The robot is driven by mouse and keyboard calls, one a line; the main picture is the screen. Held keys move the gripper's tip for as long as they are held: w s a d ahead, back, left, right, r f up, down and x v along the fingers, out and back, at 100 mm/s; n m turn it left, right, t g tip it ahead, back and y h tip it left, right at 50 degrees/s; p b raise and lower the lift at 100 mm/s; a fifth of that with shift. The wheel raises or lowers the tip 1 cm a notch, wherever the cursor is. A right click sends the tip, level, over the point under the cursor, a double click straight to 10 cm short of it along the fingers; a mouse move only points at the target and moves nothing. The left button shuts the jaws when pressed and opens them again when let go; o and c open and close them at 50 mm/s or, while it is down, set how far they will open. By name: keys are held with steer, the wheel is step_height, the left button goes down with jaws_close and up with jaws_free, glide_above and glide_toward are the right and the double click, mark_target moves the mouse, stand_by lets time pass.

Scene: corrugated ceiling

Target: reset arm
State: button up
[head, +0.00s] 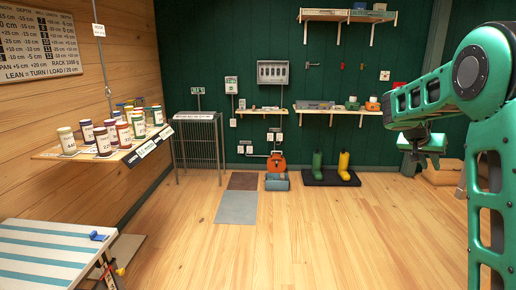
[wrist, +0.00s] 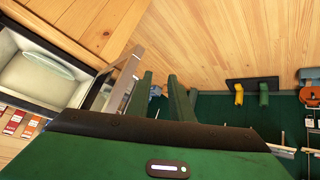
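My green arm reaches in from the right side of the head view, bent at a high elbow. My gripper (head: 420,158) hangs at its end in front of the dark green back wall, at the right. In the wrist view, the two green fingers of my gripper (wrist: 160,84) stand apart with a gap between them. Nothing shows held between them. In the head view the fingers are small and hard to make out.
At left are a shelf (head: 52,154) of jars and a striped table (head: 40,250). A wire rack (head: 196,150), orange toolbox (head: 276,161), and green and yellow boots (head: 343,165) stand at the back. A pale-lined bin (wrist: 22,85) lies left in the wrist view.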

steer(key=s+a+f+n+y, duration=0.2)
steer(key=s+a+n+y, duration=0.1)
steer(key=s+a, duration=0.65)
steer(key=s+a+f+n+t+y, duration=0.1)
steer(key=s+a+f+n+y, duration=0.15)
steer(key=s+a, duration=0.65)
steer(key=s+a+f+n+y, duration=0.3)
steer(key=s+a+n, duration=0.1)
steer(key=s+a, duration=0.5)
steer(key=s+d+f+m+g, duration=0.1)
steer(key=s+d+m+g, duration=0.1)
steer(key=s, duration=0.6)
steer(key=s+d+f+m+g, duration=0.1)
steer(key=s+d+m+g, duration=0.1)
steer(key=s+d+m, duration=0.2)
steer(key=s+d, duration=0.3)
steer(key=s, duration=0.2)
steer(key=shift+g, duration=0.4)
steer(key=shift+w, duration=0.1)
